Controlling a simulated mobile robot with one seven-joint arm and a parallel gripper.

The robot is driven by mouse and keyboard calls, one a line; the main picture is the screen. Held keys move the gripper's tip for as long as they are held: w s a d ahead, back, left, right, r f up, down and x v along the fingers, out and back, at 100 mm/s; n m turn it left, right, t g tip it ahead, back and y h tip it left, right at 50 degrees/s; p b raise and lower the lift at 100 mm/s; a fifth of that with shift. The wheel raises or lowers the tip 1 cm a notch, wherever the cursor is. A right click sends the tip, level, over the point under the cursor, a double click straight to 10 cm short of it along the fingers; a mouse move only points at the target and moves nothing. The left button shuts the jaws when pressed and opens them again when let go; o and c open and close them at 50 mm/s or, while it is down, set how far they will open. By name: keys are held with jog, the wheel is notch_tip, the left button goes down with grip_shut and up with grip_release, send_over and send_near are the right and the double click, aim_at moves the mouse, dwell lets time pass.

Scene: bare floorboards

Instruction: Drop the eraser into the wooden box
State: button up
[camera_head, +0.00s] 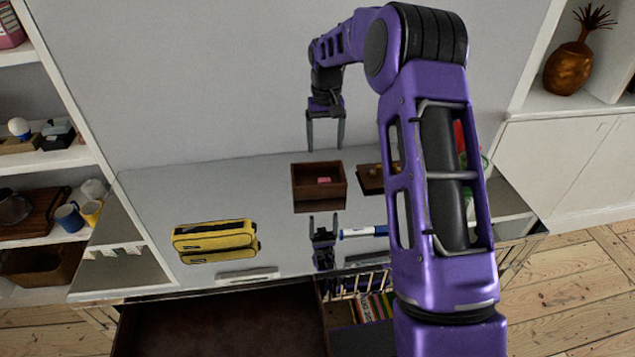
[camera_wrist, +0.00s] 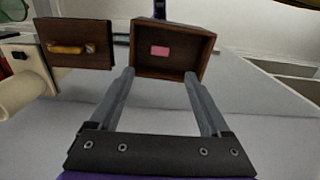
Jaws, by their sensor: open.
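The wooden box (camera_head: 312,192) is a small open dark-brown box on the glossy grey surface. The pink eraser (camera_head: 324,181) lies inside it, on its floor. In the wrist view the box (camera_wrist: 142,67) is beyond the fingertips, with the eraser (camera_wrist: 159,50) in it. My gripper (camera_head: 325,147) is open and empty, pointing down above the box. In the wrist view my gripper (camera_wrist: 158,78) has its two fingers spread apart, with nothing between them.
A brown wooden piece (camera_head: 371,178) stands right of the box, partly behind my arm. A yellow pencil case (camera_head: 215,240) lies to the left. A blue-and-white marker (camera_head: 362,232) lies in front. An open drawer (camera_head: 230,325) is below the surface's front edge.

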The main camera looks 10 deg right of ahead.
notch_tip(320, 180, up, 10)
jog(key=shift+r+p, duration=0.2)
jog(key=shift+p, duration=0.15)
